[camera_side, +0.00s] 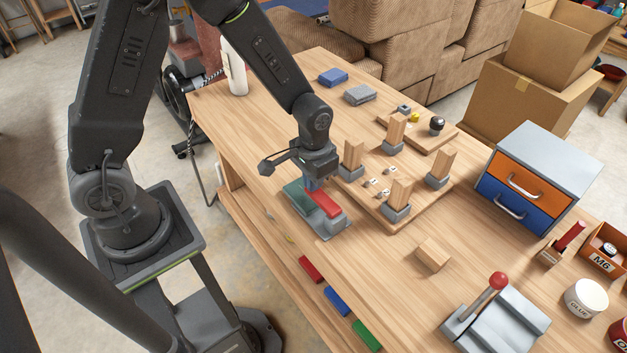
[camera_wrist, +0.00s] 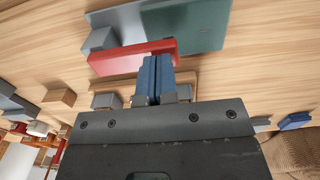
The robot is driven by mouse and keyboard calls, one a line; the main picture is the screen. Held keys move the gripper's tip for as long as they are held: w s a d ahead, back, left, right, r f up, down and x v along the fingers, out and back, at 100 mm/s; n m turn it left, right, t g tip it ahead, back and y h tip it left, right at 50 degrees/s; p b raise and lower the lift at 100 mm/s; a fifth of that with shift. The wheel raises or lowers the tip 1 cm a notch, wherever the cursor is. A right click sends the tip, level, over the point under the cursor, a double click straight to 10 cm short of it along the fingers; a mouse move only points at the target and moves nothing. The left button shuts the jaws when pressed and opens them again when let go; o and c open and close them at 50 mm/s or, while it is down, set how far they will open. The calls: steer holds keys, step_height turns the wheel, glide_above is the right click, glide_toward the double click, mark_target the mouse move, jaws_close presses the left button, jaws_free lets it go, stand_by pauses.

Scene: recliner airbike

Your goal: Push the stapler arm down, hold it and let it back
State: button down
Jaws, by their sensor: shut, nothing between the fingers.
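The stapler lies on the wooden workbench, with a red arm (camera_side: 323,202) over a grey and green base (camera_side: 333,224). In the wrist view the red arm (camera_wrist: 120,58) crosses in front of the base, whose green part (camera_wrist: 195,25) is at the upper right. My gripper (camera_side: 314,185) is shut and empty, its blue fingers pointing down at the red arm. In the wrist view the closed fingertips (camera_wrist: 157,60) overlap the red arm's right end. Whether they touch it or hover just above it, I cannot tell. How far the arm is pressed down is also unclear.
A wooden board (camera_side: 418,213) with several upright wooden blocks in grey holders stands right behind the stapler. A loose wood block (camera_side: 433,254) and a red-knobbed lever device (camera_side: 496,312) lie further right. A drawer cabinet (camera_side: 533,181) stands beyond. The bench's front edge is near the stapler.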

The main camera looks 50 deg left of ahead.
steer(key=shift+f, duration=0.25)
steer(key=shift+a+f, duration=0.2)
steer(key=shift+f, duration=0.35)
steer(key=shift+a+f, duration=0.15)
steer(key=shift+f, duration=0.35)
steer(key=shift+s, duration=0.1)
step_height(320, 180, up, 15)
steer(key=a, duration=0.2)
steer(key=shift+f, duration=0.2)
stand_by(0.5)
